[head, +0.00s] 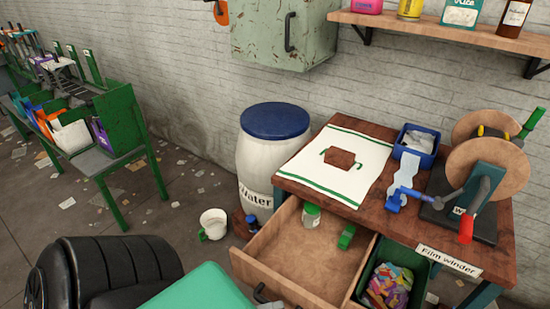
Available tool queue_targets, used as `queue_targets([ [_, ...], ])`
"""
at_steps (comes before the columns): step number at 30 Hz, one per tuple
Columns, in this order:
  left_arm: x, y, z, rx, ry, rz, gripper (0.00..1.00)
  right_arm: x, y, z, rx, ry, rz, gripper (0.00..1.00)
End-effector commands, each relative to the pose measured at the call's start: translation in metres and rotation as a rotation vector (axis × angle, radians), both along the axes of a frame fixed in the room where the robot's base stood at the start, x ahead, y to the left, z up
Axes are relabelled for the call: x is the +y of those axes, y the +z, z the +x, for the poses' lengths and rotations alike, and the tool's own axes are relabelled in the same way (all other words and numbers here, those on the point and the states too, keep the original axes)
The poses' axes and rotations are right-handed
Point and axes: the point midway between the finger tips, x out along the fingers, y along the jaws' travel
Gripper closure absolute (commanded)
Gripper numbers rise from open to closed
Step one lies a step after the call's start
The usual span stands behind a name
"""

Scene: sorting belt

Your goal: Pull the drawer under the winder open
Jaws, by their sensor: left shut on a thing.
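The drawer (300,258) under the winder table is open. It sticks out well toward me, and its bare wooden inside shows. The film winder (485,185) stands on the right of the table, with large round discs and a red-handled crank. My left gripper (263,296) is at the drawer's front, low in the picture, shut on what looks like the dark drawer handle. My teal hand partly hides it, and the frame's bottom edge cuts it off. My right gripper is not in view.
Floor farther left is mostly open.

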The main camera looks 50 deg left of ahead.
Motion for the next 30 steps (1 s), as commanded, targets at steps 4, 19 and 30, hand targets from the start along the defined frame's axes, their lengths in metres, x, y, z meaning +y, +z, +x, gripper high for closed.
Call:
queue_targets([
  [4,0.000,0.000,0.000,0.001,0.000,0.001,1.00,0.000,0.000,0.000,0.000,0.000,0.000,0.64],
  [19,0.003,-0.002,-0.004,0.001,0.000,0.001,0.62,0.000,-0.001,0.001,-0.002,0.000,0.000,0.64],
  [30,0.041,-0.015,-0.066,0.005,0.002,0.002,0.62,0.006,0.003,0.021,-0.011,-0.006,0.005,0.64],
])
